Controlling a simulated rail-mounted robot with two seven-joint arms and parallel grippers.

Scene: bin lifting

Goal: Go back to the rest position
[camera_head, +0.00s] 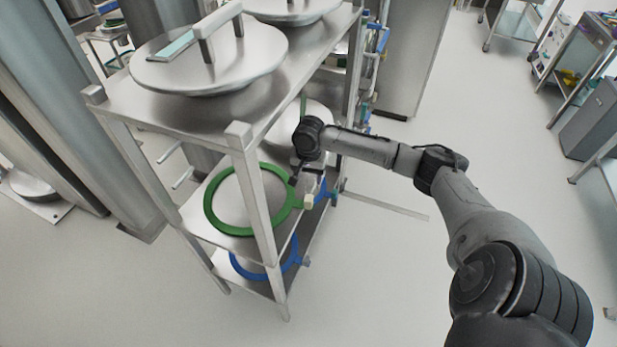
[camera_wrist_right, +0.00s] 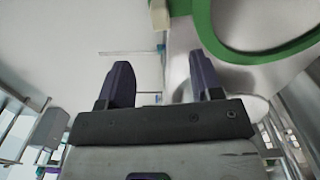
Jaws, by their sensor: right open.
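My right gripper (camera_head: 304,178) reaches in from the right to the shelf rack, at the level of the middle shelf. It is close beside the green ring-rimmed bin lid (camera_head: 212,212) on that shelf. In the right wrist view the two dark fingers of my right gripper (camera_wrist_right: 163,82) stand apart with nothing between them. The green rim also shows in the right wrist view (camera_wrist_right: 205,32), above and to the right of the fingers. I cannot tell whether the gripper touches it. My left gripper is not in view.
The metal shelf rack (camera_head: 130,112) holds large steel lids (camera_head: 170,75) on top and a blue ring (camera_head: 240,268) on the lowest shelf. A rack post stands in front of the green ring. A steel cart (camera_head: 590,45) stands at the far right. The floor between is clear.

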